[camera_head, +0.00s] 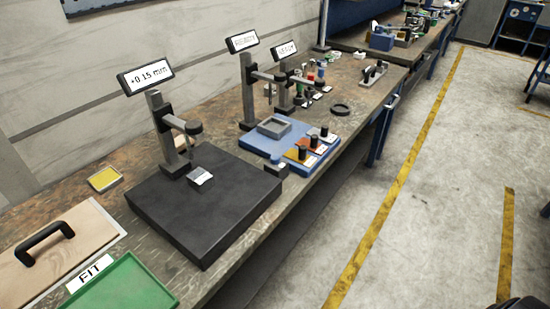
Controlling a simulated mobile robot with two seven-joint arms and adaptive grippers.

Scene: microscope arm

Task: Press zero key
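A measuring stand (163,130) rises from a thick black plate (222,217) on the bench. Its display (147,77) reads about +0.15 mm. A dark indicator head (194,127) hangs from the stand's arm, above a small grey block (200,177) lying on the plate. A small dark block (276,170) sits at the plate's right corner; I cannot tell whether it is the zero key, and no key marking is legible. Neither of my grippers shows clearly. A dark shape is cut off at the bottom right corner, and I cannot tell what it is.
A green tray (122,290), a FIT label (90,272) and a wooden board with a black handle (45,241) lie at front left. A yellow-topped square (104,179) is nearby. A blue base (262,142) with knobbed blocks stands behind. The floor right of the bench is clear.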

